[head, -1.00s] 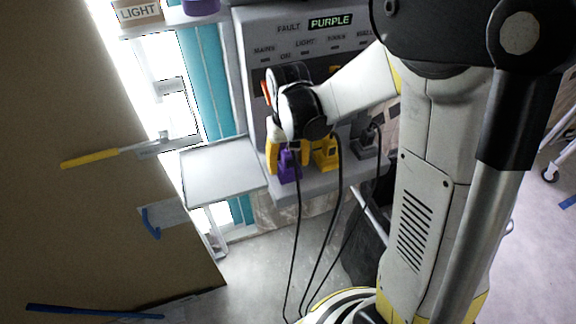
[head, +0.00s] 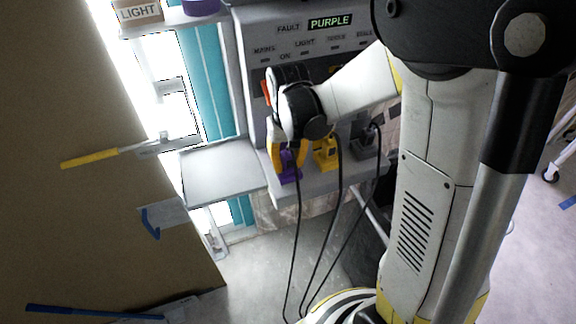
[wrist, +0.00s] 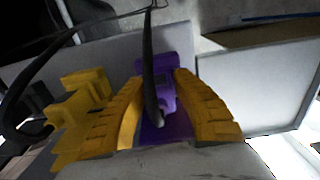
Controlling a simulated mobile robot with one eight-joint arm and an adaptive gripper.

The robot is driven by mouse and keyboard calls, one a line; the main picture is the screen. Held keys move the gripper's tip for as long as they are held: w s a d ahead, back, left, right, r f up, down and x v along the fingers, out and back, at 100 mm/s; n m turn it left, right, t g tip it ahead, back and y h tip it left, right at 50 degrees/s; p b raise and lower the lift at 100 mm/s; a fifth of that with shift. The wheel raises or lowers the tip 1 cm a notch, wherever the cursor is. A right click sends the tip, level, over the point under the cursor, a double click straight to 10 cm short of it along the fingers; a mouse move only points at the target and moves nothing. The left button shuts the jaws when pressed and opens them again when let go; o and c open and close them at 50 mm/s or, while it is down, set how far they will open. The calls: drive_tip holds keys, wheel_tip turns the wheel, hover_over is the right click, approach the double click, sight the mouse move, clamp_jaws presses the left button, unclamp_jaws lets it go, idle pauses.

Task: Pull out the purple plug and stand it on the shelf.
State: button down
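The purple plug (head: 290,166) is at the foot of the grey panel (head: 250,70), partly hidden by my gripper. In the wrist view the purple plug (wrist: 168,85) lies between my gripper's two yellow fingers, with a black cable in front of it. My gripper (head: 288,160) has one finger on each side of the plug; the wrist view also shows my gripper (wrist: 157,78) with its tips close beside it. I cannot tell if they press on it. The grey shelf (head: 222,172) left of the panel is bare; part of the shelf (wrist: 260,85) shows right in the wrist view.
A yellow plug (head: 325,155) stands close right of the purple one, with a dark grey plug (head: 364,147) beyond. Black cables hang from the plugs. A lit display (head: 330,22) reads PURPLE. A brown board (head: 90,210) with a yellow-handled lever (head: 90,159) stands at the left.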

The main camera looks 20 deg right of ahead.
sight(288, 153)
idle(0.3)
drive_tip(key=shift+r+p, duration=2.2)
drive_tip(key=shift+r, duration=0.75)
